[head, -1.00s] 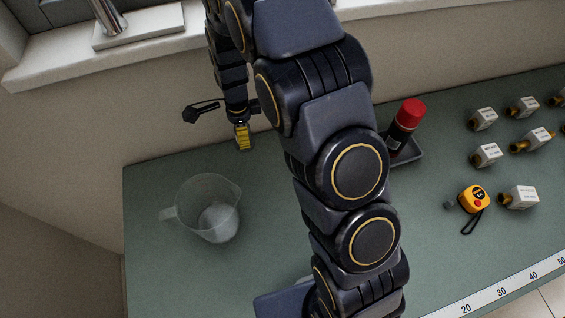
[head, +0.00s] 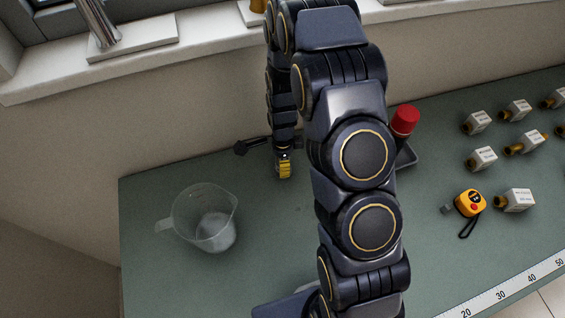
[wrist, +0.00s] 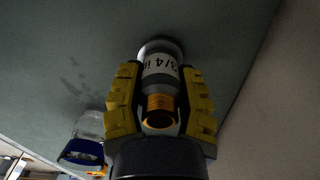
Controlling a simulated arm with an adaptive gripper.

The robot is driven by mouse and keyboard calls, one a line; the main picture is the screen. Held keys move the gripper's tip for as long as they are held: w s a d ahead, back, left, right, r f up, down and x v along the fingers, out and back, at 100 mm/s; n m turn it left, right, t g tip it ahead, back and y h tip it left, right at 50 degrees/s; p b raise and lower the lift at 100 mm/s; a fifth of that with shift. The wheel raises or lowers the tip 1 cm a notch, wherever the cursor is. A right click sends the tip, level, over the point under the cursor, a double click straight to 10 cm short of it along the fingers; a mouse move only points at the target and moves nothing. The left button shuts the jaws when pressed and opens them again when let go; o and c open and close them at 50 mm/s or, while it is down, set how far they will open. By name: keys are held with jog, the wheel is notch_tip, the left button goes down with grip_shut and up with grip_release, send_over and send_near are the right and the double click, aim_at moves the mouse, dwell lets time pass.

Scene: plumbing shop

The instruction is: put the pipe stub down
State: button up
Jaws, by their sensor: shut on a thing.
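The pipe stub (wrist: 160,68) shows in the wrist view, with a white label reading 3/4 in and a copper-coloured threaded end towards the camera. My gripper (wrist: 161,85) is shut on it, a yellow ridged finger on each side. The stub's far end points at the green bench top (wrist: 60,60); I cannot tell whether it touches. In the head view my gripper (head: 284,168) is over the back of the bench near the wall, and the stub cannot be made out there.
A clear measuring jug (head: 204,218) stands to the left. A red-capped bottle (head: 405,121) in a dark tray (head: 406,158) is partly behind my arm. A yellow tape measure (head: 470,203) and several labelled fittings (head: 482,158) lie at right. The bench between jug and gripper is clear.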

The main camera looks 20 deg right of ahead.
jog(key=shift+f, duration=0.35)
jog(key=shift+f, duration=0.1)
jog(key=o, duration=1)
